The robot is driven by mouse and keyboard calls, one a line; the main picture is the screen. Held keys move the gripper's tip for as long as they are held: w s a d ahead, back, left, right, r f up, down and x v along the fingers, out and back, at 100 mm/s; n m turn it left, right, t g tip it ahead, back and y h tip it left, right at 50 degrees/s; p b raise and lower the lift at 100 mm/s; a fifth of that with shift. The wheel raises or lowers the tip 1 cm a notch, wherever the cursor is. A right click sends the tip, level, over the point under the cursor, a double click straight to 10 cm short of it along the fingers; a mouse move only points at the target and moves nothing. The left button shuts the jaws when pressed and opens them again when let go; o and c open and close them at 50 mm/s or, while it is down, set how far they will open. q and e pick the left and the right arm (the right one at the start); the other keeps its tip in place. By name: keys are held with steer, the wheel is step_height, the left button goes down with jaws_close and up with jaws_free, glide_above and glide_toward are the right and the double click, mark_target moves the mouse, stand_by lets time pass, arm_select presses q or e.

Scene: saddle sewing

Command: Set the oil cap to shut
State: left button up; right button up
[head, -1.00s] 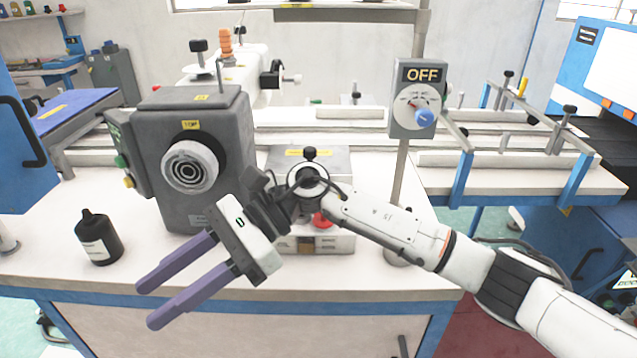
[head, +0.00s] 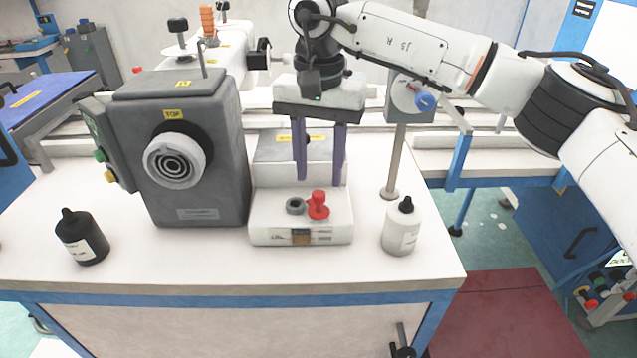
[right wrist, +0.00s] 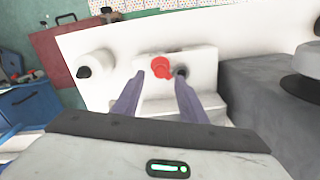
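The oil cap (head: 318,205) is a red knob-like piece on top of a low white oil box (head: 268,237). It stands just right of a round grey filler neck (head: 295,206), whose dark opening is uncovered. My right gripper (head: 320,180) points down above and behind the cap, its two purple fingers apart and empty. In the right wrist view the red cap (right wrist: 162,67) shows between and beyond the fingertips (right wrist: 160,78), with the dark opening (right wrist: 180,71) close to the finger on the right. No contact with the cap is visible. My left gripper is not in view.
A grey machine housing (head: 200,195) with a round dial stands close left of the oil box. A white bottle (head: 401,230) stands to the right, a black bottle (head: 82,238) far left. A post (head: 396,160) rises behind the white bottle. The front of the table (head: 300,275) is clear.

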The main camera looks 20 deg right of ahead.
mark_target(318, 193)
steer(key=shift+f, duration=2.15)
jaws_close()
steer(key=shift+a, duration=0.1)
